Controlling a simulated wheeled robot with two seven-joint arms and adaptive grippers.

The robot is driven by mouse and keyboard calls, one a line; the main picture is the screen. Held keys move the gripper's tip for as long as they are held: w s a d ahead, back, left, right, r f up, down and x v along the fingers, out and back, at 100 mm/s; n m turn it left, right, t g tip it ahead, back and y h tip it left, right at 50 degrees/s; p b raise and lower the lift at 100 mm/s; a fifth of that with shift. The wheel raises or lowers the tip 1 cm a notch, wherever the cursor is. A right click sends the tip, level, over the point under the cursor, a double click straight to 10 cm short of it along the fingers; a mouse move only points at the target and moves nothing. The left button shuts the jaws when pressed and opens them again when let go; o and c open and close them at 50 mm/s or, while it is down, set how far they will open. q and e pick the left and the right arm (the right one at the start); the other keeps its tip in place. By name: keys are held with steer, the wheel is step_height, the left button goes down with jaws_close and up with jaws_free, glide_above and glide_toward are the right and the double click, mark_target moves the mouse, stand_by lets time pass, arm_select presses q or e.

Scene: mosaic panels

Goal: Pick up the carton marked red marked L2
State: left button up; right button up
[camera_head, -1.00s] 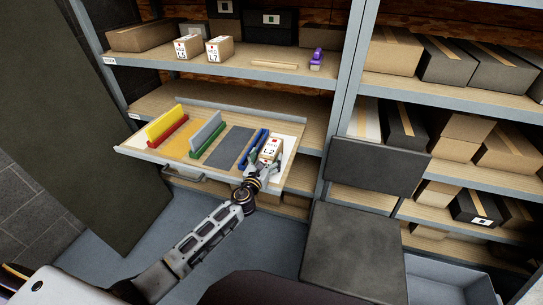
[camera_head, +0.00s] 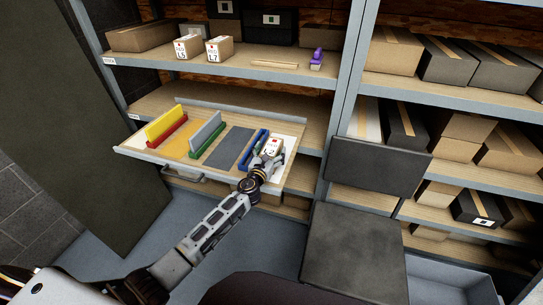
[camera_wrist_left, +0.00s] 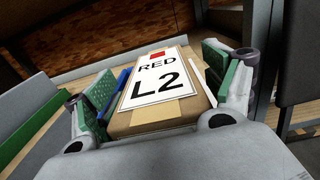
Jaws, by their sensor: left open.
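The carton marked RED L2 (camera_wrist_left: 158,85) lies between the two green-padded fingers of my left gripper (camera_wrist_left: 160,95) in the left wrist view. Its label and red square face the camera. In the head view the carton (camera_head: 273,147) sits at the right end of the pulled-out drawer (camera_head: 285,178), partly hidden by my left gripper (camera_head: 264,160). The gripper is open around the carton, with a gap showing beside the left finger; contact on the right side is unclear. My right gripper is not in view.
The drawer also holds a yellow and red panel (camera_head: 166,128), a grey and green panel (camera_head: 207,135), a dark grey panel (camera_head: 231,147) and blue bars (camera_head: 252,150). Cartons marked L5 (camera_head: 187,47) and L7 (camera_head: 219,49) stand on the shelf above.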

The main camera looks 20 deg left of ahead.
arm_select(q)
steer(key=c, duration=1.2)
steer(key=shift+c, duration=1.2)
steer(key=shift+r, duration=0.15)
steer(key=shift+c, duration=0.3)
steer(key=shift+r+p, duration=0.35)
steer(key=shift+r, duration=0.4)
steer(key=shift+r+p, duration=0.4)
steer(key=shift+r, duration=0.05)
steer(key=shift+c, duration=0.2)
steer(key=shift+r+p, duration=1.8)
steer(key=shift+r, duration=2)
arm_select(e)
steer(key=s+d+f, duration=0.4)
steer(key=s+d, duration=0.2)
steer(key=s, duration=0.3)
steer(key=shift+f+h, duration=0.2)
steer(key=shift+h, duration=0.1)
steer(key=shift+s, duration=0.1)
